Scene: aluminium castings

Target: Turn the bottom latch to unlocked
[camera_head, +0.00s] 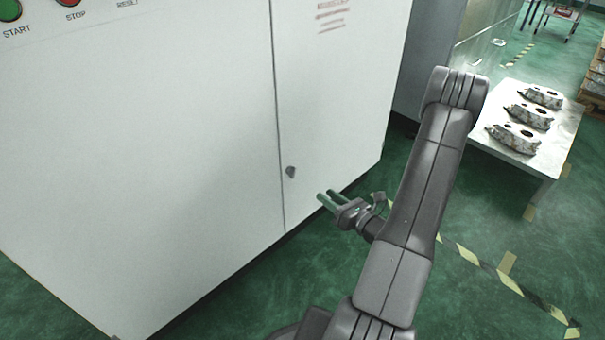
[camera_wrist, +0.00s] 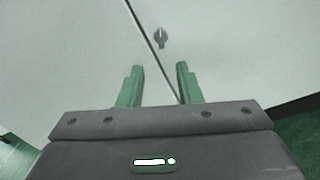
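The bottom latch (camera_head: 290,171) is a small dark grey knob low on the white cabinet door, just right of the door seam. In the wrist view the latch (camera_wrist: 161,39) shows ahead of the fingers, close to the seam, with its handle looking roughly upright. My gripper (camera_head: 325,198) is to the right of the latch and a little lower in the head view, apart from it. In the wrist view my gripper (camera_wrist: 158,76) has its two green fingers spread wide with nothing between them.
The white cabinet (camera_head: 180,150) fills the left, with start and stop buttons at its top. A white table (camera_head: 553,160) with several metal castings (camera_head: 515,137) stands at the right. Yellow-black tape (camera_head: 470,256) marks the green floor. Floor beside the cabinet is clear.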

